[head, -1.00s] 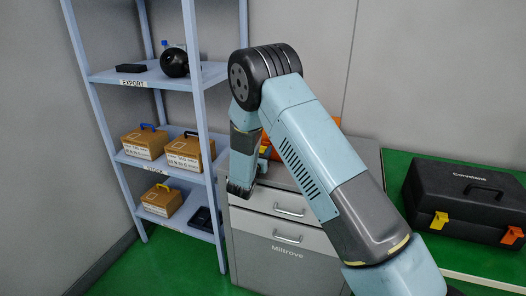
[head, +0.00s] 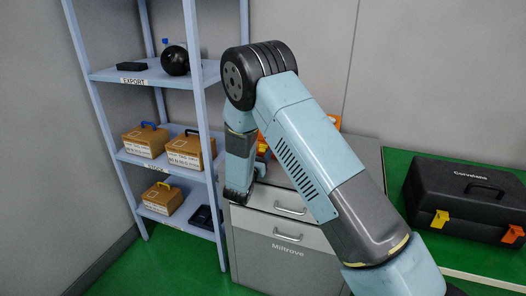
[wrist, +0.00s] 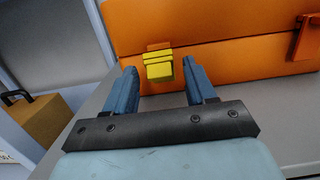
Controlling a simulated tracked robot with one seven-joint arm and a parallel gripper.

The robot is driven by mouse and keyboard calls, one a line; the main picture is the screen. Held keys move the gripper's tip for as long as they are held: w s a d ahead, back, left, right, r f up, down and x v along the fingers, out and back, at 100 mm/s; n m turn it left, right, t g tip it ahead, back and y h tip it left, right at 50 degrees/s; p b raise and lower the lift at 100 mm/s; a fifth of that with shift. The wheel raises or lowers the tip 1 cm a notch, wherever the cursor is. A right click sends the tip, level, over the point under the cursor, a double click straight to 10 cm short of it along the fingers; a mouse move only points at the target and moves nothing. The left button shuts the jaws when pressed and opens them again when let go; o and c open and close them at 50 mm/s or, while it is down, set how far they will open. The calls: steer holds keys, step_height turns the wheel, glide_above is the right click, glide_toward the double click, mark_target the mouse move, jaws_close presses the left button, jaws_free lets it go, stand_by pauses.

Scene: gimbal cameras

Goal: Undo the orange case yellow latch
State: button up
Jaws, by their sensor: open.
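The orange case (wrist: 225,62) stands on the grey cabinet top and fills the upper part of the wrist view. Its yellow latch (wrist: 158,66) is on the front face, across the seam between lid and body. My gripper (wrist: 158,82) is open, with its two blue fingers pointing at the case front and the latch showing between them. I cannot tell whether the fingers touch the case.
An orange latch (wrist: 304,36) is farther right on the case. A blue shelf rack (head: 160,83) with several boxes stands at the left. The grey cabinet (head: 285,262) has drawer handles in front. A black toolbox (head: 465,195) sits on the green surface at the right.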

steer(key=v, duration=1)
steer(key=shift+s+a, duration=0.15)
steer(key=shift+s, duration=0.2)
